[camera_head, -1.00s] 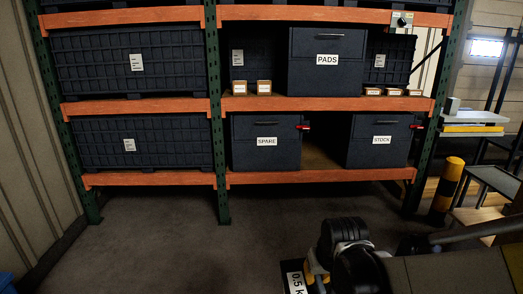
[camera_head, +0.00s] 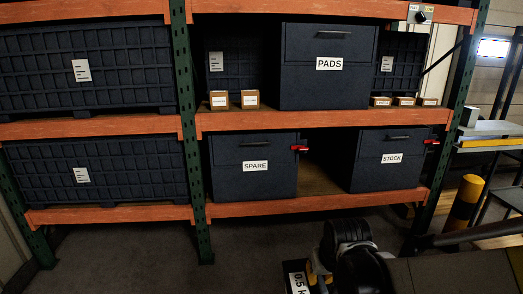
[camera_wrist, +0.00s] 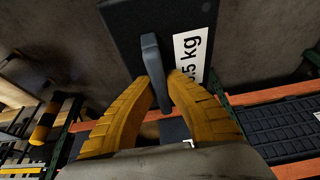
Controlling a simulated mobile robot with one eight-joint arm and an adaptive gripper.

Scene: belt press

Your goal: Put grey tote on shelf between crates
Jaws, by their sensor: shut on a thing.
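The grey tote (camera_wrist: 135,25) is a dark box with a white weight label. Its bar handle (camera_wrist: 152,65) is between the yellow fingers of my gripper (camera_wrist: 160,82), which are shut on it. In the head view only the tote's label edge (camera_head: 297,279) shows at the bottom, partly behind my wrist; the rest is hidden or out of frame. The SPARE crate (camera_head: 253,180) and the STOCK crate (camera_head: 385,174) stand on the lower shelf (camera_head: 317,180), with a bare gap between them. My gripper and tote are in front of the rack, below that gap in the picture.
The PADS crate (camera_head: 329,90) and small boxes stand on the shelf above. Red tabs (camera_head: 299,148) project at the crates' upper right corners. Green uprights (camera_head: 187,130) flank the bay. A yellow-black post (camera_head: 464,203) stands at right. Floor before the rack is clear.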

